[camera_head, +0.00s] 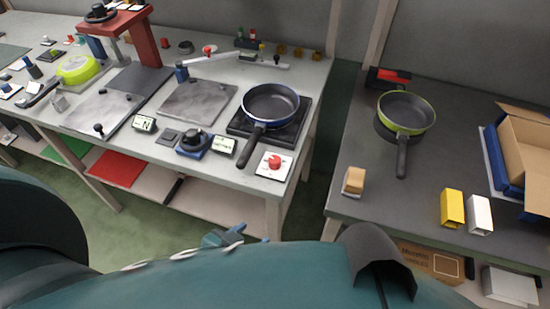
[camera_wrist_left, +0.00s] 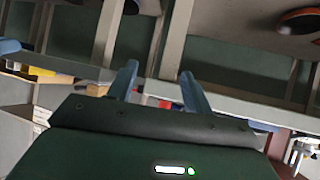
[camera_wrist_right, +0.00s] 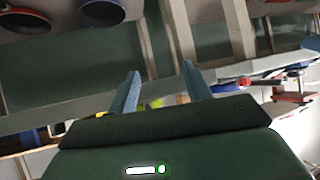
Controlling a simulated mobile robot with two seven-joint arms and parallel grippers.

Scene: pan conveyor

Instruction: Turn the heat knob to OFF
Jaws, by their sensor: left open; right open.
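A black round knob on a blue base (camera_head: 194,143) sits near the front edge of the left workbench, between two small display plates. A red knob or button on a white plate (camera_head: 274,163) sits to its right, by the bench corner. I cannot read any heat or OFF marking.
A dark blue pan (camera_head: 271,104) stands on a black burner behind the red knob. Another pan (camera_head: 405,115) with a green rim sits on the right table, beside a cardboard box (camera_head: 525,150). A gap separates the two tables. My arm fills the front.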

